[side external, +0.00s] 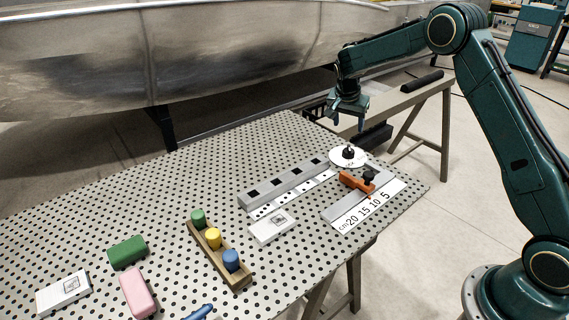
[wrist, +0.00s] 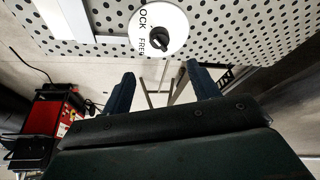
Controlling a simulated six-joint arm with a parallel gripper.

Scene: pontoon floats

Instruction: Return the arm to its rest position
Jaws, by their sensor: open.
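My gripper (side external: 348,122) hangs above the far right edge of the perforated table (side external: 180,180), beyond the white dial with a black knob (side external: 348,156). In the wrist view my gripper (wrist: 162,85) shows two dark fingers spread apart with nothing between them. The dial (wrist: 158,30) lies ahead of the fingertips on the tabletop there, and part of its lettering reads "FREE". Below the fingers I see floor and trestle legs past the table edge.
A grey bar with dark square holes (side external: 290,182), an orange clamp (side external: 357,183) on a scale plate and a wooden rack with green, yellow and blue pegs (side external: 220,255) are on the table. Green (side external: 126,251) and pink (side external: 138,294) blocks lie front left. A metal hull (side external: 200,60) stands behind.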

